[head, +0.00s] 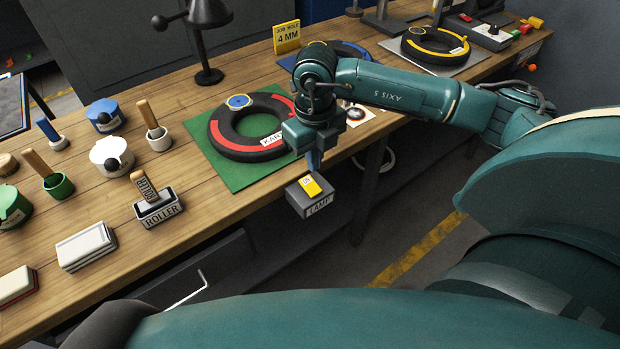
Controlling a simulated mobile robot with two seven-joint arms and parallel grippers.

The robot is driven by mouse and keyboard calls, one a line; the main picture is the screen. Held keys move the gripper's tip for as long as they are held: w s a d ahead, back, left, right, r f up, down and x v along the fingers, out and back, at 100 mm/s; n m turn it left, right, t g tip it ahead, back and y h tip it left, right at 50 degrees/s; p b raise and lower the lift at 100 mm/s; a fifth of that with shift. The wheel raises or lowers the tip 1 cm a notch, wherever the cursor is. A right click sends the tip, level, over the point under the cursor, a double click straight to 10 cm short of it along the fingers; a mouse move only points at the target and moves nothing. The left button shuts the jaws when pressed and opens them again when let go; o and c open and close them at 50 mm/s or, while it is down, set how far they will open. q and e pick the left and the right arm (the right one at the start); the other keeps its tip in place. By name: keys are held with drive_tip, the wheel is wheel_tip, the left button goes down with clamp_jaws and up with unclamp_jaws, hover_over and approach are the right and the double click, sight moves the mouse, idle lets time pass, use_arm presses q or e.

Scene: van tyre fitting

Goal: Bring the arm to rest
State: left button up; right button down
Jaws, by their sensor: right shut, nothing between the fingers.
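My right arm comes in from the right and reaches over the front edge of the workbench (185,200). Its gripper (314,163) points down and is shut, with nothing held. It is just above a grey box labelled LAMP (318,208), which has a yellow switch (313,185) on top. The box is at the bench's front edge. I cannot tell whether the fingertips touch the switch. My left gripper is not in view.
A tyre with a red band (225,139) lies on a green mat (233,179) close behind the gripper. A ROLLER holder (158,211), pots and a desk lamp (208,50) stand left. A yellow JOB HOLE 4 MM sign (287,37) stands behind. Floor right of the bench is clear.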

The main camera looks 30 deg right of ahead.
idle(0.5)
drive_tip(key=s+a+g+y, duration=0.1)
drive_tip(key=s+a+y, duration=0.35)
drive_tip(key=a, duration=0.55)
drive_tip(key=s+a+g+y, duration=0.1)
drive_tip(key=s+a+y, duration=0.2)
drive_tip(key=a+y, duration=0.5)
drive_tip(key=w+a+r+m+t+y, duration=0.2)
drive_tip(key=a+r+m+t+y, duration=0.5)
drive_tip(key=a+m+t, duration=0.15)
drive_tip(key=w+d+f+m+t+h, duration=0.2)
drive_tip(key=d+f+m+t+h, duration=0.9)
drive_tip(key=m, duration=0.8)
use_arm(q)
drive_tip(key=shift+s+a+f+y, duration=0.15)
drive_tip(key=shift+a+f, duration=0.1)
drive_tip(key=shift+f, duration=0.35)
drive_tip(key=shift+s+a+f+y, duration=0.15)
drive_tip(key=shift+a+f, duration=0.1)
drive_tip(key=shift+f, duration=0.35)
use_arm(e)
drive_tip(key=s+d+f+m+g+h, duration=0.2)
drive_tip(key=s+f+m+g, duration=0.1)
drive_tip(key=f, duration=0.3)
drive_tip(key=s+d+f+m+g+h, duration=0.1)
drive_tip(key=s+f+m+g+h, duration=0.2)
drive_tip(key=s+f, duration=0.3)
drive_tip(key=shift+s+d+f+m+g, duration=0.3)
drive_tip(key=shift+d+m+g, duration=0.1)
drive_tip(key=shift+g, duration=0.15)
